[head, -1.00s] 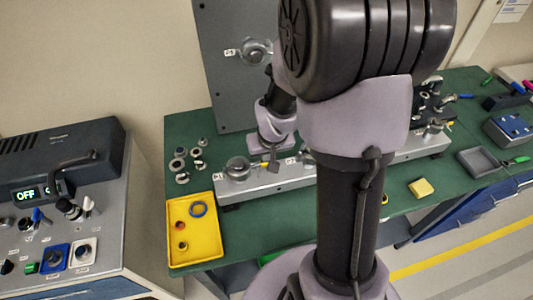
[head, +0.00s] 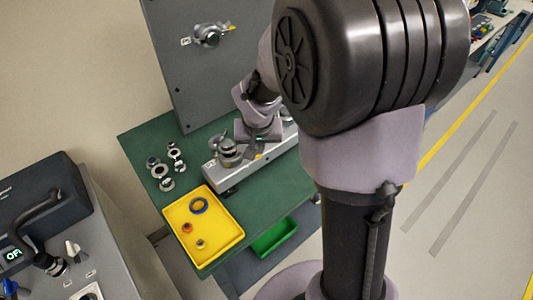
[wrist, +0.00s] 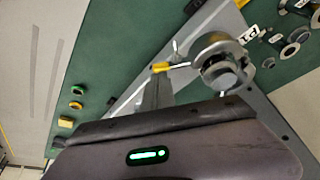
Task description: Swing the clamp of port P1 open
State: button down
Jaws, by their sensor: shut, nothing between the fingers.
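Port P1, as I take it from its place at the left end of the grey rail (head: 215,171), carries a round metal fitting with a clamp (head: 229,151). In the wrist view the clamp (wrist: 222,62) rings the fitting, and a lever with a yellow grip (wrist: 160,67) sticks out to its left. I cannot tell whether the clamp is latched. My gripper (head: 258,138) is beside the fitting, over the rail. In the wrist view its shut, empty fingers (wrist: 156,92) point toward the yellow grip; contact cannot be told. My arm hides the rail's right part.
A grey upright panel (head: 175,75) with another clamped port (head: 210,35) stands behind. Loose rings and fittings (head: 167,168) lie left of the rail. A yellow tray (head: 225,232) is in front, a green bin (head: 274,238) below. A control console (head: 110,225) is at left.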

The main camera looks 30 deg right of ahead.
jog(key=shift+s+a+f+m+g+h+b, duration=0.1)
jog(key=shift+s+a+m+g+h+b, duration=0.1)
jog(key=shift+s+a+m+b, duration=0.7)
jog(key=shift+s+a+r+m+g+h+b, duration=0.15)
jog(key=shift+s+m+b, duration=0.45)
jog(key=shift+b, duration=0.75)
jog(key=shift+s+a+f+m+g+h+b, duration=0.15)
jog(key=shift+s+a+m+h+b, duration=0.1)
jog(key=shift+s+a+m+b, duration=0.65)
jog(key=shift+d+n, duration=0.3)
jog(key=shift+d, duration=0.05)
